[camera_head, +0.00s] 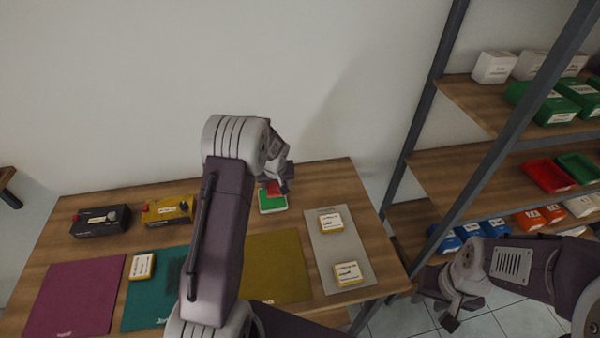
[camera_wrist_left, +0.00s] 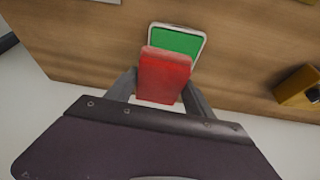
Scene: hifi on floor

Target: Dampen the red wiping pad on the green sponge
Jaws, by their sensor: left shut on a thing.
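The red wiping pad (camera_wrist_left: 164,75) is held between the fingers of my left gripper (camera_wrist_left: 162,88), which is shut on it. In the head view the red pad (camera_head: 274,188) shows partly behind my left gripper (camera_head: 284,186). The green sponge (camera_wrist_left: 175,41) lies in a white-rimmed tray on the table, and the pad overlaps its near edge in the left wrist view. The sponge also shows in the head view (camera_head: 271,204). I cannot tell whether pad and sponge touch. My right gripper (camera_head: 451,312) is at the lower right, away from the table; its fingers are unclear.
The wooden table (camera_head: 310,182) bears a black box (camera_head: 100,222), a yellow box (camera_head: 168,211), magenta (camera_head: 75,295), teal (camera_head: 150,305) and olive mats (camera_head: 275,268), and a grey mat (camera_head: 325,252) with two yellow-white blocks. A shelf rack (camera_head: 480,165) with bins stands at the right.

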